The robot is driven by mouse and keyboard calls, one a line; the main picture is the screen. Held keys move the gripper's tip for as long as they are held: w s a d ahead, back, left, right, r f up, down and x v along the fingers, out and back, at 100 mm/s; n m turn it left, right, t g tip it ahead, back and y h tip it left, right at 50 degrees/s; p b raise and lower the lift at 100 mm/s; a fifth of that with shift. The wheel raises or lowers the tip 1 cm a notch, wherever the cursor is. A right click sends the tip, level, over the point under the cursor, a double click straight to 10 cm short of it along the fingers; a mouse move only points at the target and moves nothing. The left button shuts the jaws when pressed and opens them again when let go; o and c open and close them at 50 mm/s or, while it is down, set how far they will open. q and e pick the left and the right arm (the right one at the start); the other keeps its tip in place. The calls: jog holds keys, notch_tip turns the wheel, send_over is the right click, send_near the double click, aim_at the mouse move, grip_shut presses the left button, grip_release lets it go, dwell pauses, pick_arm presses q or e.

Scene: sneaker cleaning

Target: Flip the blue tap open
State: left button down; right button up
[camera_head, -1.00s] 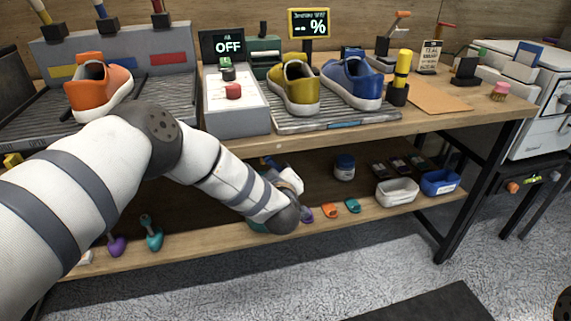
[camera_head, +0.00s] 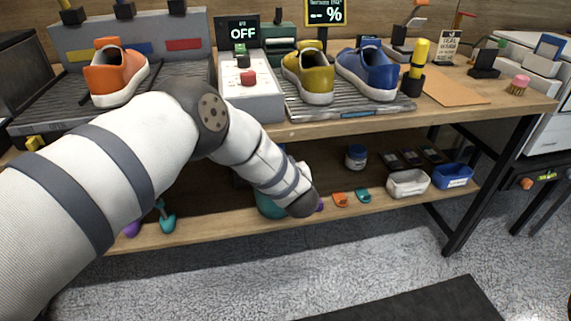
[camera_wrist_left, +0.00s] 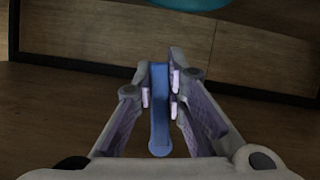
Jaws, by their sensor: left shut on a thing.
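The blue tap (camera_wrist_left: 159,120) shows in the left wrist view as a narrow upright blue bar with a rounded near end. My left gripper (camera_wrist_left: 160,85) is shut on it, with a finger on each side. In the head view my left arm reaches down to the lower shelf, and its wrist hides the tap and the fingers. A teal rounded object (camera_head: 268,205) shows partly behind the wrist; a teal edge (camera_wrist_left: 190,3) also shows at the top of the left wrist view. My right gripper is not in view.
The wooden table (camera_head: 440,117) above the shelf carries orange, yellow and blue sneakers. On the lower shelf (camera_head: 235,222), a blue-lidded jar (camera_head: 356,157), a white bin (camera_head: 408,184) and a blue bin (camera_head: 453,176) stand to the right. The floor in front is mostly clear.

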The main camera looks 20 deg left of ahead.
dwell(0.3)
pick_arm(q)
jog(key=c, duration=1.9)
grip_release()
jog(key=v, duration=1.2)
